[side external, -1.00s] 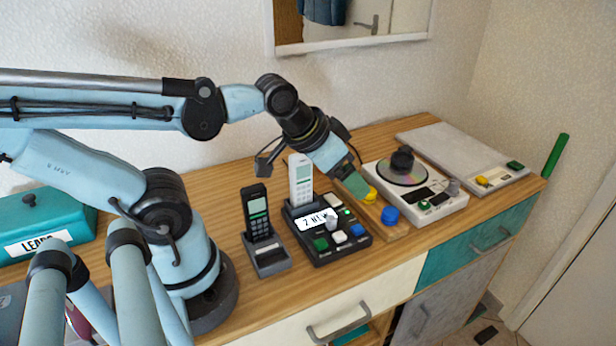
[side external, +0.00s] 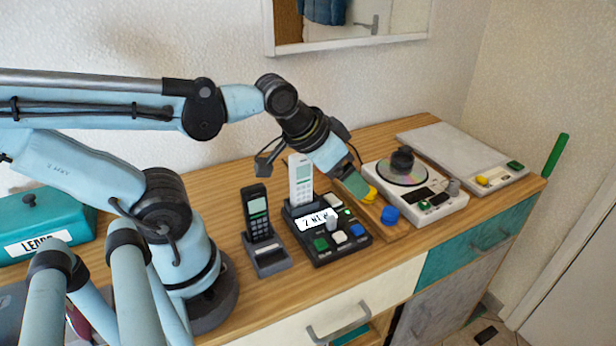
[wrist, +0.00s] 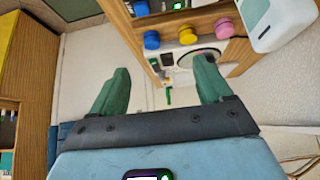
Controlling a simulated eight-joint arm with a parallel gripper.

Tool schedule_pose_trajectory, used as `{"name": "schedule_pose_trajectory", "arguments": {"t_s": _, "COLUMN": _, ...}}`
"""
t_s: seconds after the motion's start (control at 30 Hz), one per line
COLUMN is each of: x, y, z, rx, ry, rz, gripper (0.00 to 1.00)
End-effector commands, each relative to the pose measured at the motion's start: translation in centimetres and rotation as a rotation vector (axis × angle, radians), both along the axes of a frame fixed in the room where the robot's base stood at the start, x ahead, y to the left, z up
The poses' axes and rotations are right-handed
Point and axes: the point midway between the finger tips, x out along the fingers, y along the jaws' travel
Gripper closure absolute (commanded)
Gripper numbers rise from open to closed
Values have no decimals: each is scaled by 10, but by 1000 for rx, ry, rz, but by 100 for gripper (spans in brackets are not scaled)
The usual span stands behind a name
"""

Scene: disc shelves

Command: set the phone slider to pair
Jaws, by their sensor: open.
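The phone base (side external: 325,250) is a black unit on the wooden top, in the side external view. It has a white label strip (side external: 313,221), a small grey upright knob (side external: 331,223) that may be the slider, and green, white and blue buttons. I cannot read a "pair" mark or tell the slider's setting. A white handset (side external: 300,180) stands upright at its back. My gripper (side external: 353,187) hangs just above and behind the base's right side, close to a yellow knob (side external: 369,194). In the wrist view its green fingers (wrist: 162,66) are apart with nothing between them.
A black handset in a grey cradle (side external: 268,262) stands left of the phone base. A blue knob (side external: 390,215) sits on a wooden strip to its right, before a white disc player (side external: 440,208). A white flat unit (side external: 450,150) lies farther right. A teal box (side external: 40,222) stands far left.

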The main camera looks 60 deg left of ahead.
Motion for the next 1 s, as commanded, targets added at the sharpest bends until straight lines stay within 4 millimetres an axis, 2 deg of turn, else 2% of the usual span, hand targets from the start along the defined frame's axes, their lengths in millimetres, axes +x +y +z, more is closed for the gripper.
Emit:
{"name": "schedule_pose_trajectory", "arguments": {"t_s": 0.03, "x": 0, "y": 0, "z": 0, "rx": 0, "ry": 0, "rz": 0, "gripper": 21}}
{"name": "schedule_pose_trajectory", "arguments": {"t_s": 0.17, "x": 0, "y": 0, "z": 0, "rx": -15, "ry": 11, "rz": 23, "gripper": 41}}
{"name": "schedule_pose_trajectory", "arguments": {"t_s": 0.27, "x": 0, "y": 2, "z": 2, "rx": -72, "ry": 53, "rz": 113, "gripper": 55}}
{"name": "schedule_pose_trajectory", "arguments": {"t_s": 0.37, "x": 0, "y": 4, "z": 4, "rx": -166, "ry": 128, "rz": 278, "gripper": 55}}
{"name": "schedule_pose_trajectory", "arguments": {"t_s": 0.6, "x": -4, "y": 9, "z": 10, "rx": -379, "ry": 333, "rz": 824, "gripper": 55}}
{"name": "schedule_pose_trajectory", "arguments": {"t_s": 0.8, "x": -6, "y": 13, "z": 16, "rx": -463, "ry": 444, "rz": 1253, "gripper": 55}}
{"name": "schedule_pose_trajectory", "arguments": {"t_s": 1.0, "x": -8, "y": 15, "z": 19, "rx": -483, "ry": 484, "rz": 1484, "gripper": 55}}
